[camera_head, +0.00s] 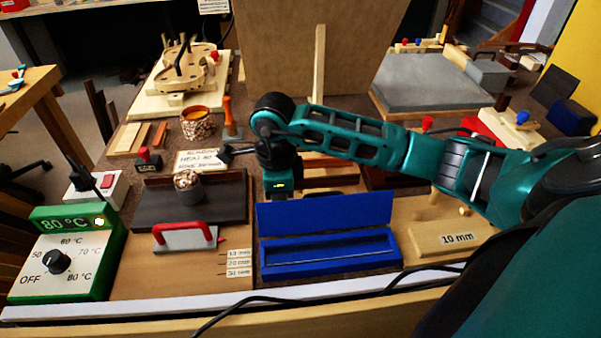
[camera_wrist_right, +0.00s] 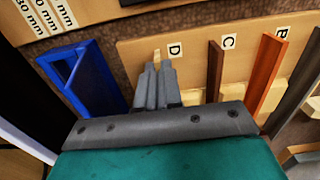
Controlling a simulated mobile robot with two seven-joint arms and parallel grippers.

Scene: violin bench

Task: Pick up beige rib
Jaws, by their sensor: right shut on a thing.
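The beige rib shows in the right wrist view as a small pale tip (camera_wrist_right: 157,54) between the grey fingers, at the slot labelled D. My right gripper (camera_wrist_right: 156,72) is shut on it; the fingers hide most of the rib. In the head view my right gripper (camera_head: 279,189) is pointed down just behind the blue case, its fingertips largely hidden. I cannot tell whether the rib is clear of its holder. My left gripper is in neither view.
The wooden rib holder (camera_wrist_right: 194,55) carries a brown rib (camera_wrist_right: 215,70) at C and an orange-brown rib (camera_wrist_right: 267,75) at B. The open blue case (camera_head: 325,246) stands in front. A green heater control (camera_head: 68,262) and red-handled tool (camera_head: 184,236) are left.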

